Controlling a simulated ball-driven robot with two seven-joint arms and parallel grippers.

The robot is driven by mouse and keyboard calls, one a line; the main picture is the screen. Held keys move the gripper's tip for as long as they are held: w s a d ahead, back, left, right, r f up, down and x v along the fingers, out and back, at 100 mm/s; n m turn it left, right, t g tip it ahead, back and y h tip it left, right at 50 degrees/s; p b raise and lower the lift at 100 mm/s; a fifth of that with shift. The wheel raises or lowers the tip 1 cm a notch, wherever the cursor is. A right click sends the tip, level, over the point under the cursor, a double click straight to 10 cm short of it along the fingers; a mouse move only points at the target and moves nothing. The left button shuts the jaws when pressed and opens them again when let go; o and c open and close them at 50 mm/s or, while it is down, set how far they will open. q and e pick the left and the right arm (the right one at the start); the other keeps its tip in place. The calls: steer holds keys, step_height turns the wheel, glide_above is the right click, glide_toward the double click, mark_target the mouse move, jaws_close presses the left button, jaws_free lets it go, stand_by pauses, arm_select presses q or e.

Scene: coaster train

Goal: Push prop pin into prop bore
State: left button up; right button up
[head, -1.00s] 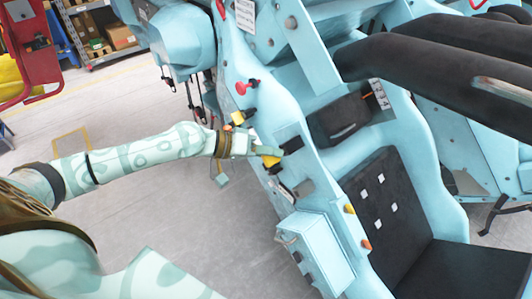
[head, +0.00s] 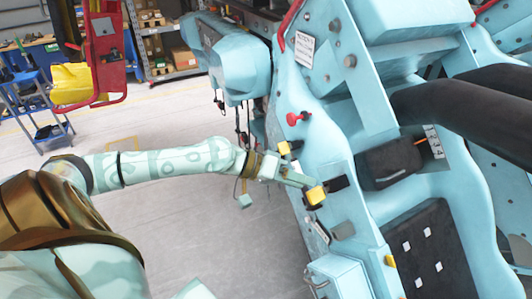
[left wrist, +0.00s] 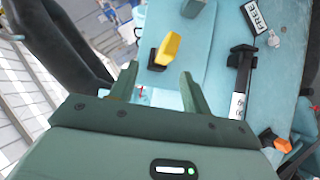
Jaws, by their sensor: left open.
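My left gripper (head: 300,181) is open and empty, close to the side of the light-blue coaster car (head: 345,205). A yellow block on a dark base (head: 316,195) is on that side, just past the fingertips. In the left wrist view the yellow block (left wrist: 168,47) lies ahead of the open fingers (left wrist: 158,82), apart from them. A black T-shaped handle (left wrist: 241,70) lies right of the fingers, near a "FREE" label (left wrist: 258,16). A red knob (head: 297,118) sticks out higher on the car. I cannot tell which part is the prop pin or the prop bore. My right gripper is out of view.
A light-blue box (head: 338,278) juts from the car below the gripper. Black seats (head: 425,250) and dark padded bars (head: 455,110) are to the right. A red stand (head: 104,50) and a blue trolley (head: 38,105) stand far left.

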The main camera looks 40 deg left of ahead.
arm_select(q)
steer(key=p+v, duration=0.2)
steer(key=v, duration=1)
stand_by(0.3)
